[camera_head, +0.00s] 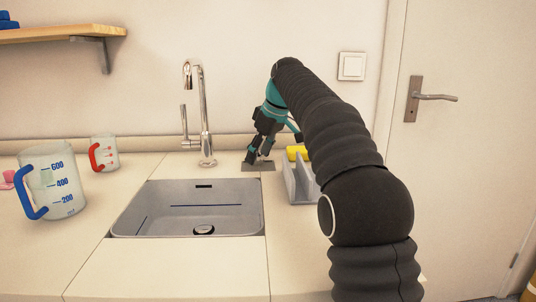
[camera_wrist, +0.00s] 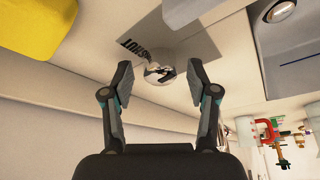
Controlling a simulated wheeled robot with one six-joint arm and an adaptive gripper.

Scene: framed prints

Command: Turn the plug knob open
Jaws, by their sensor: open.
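The plug knob (camera_wrist: 158,75) is a round, shiny knob on a grey plate, with dark lettering that appears to read SHUT beside it. The plate (camera_head: 266,168) lies on the counter right behind the sink's back right corner; in the head view my gripper largely hides the knob. My gripper (camera_head: 258,157) points down over the plate. In the wrist view my gripper (camera_wrist: 159,67) is open, with one finger on each side of the knob in the picture. Nothing is held. Whether the fingertips touch the knob or plate cannot be told.
The grey sink (camera_head: 135,210) with a drain (camera_head: 204,230) lies in front. A chrome faucet (camera_head: 206,120) stands left of my gripper. A grey holder (camera_head: 300,185) with a yellow sponge (camera_head: 297,153) is close on the right. Measuring jugs (camera_head: 66,185) (camera_head: 105,153) stand at left.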

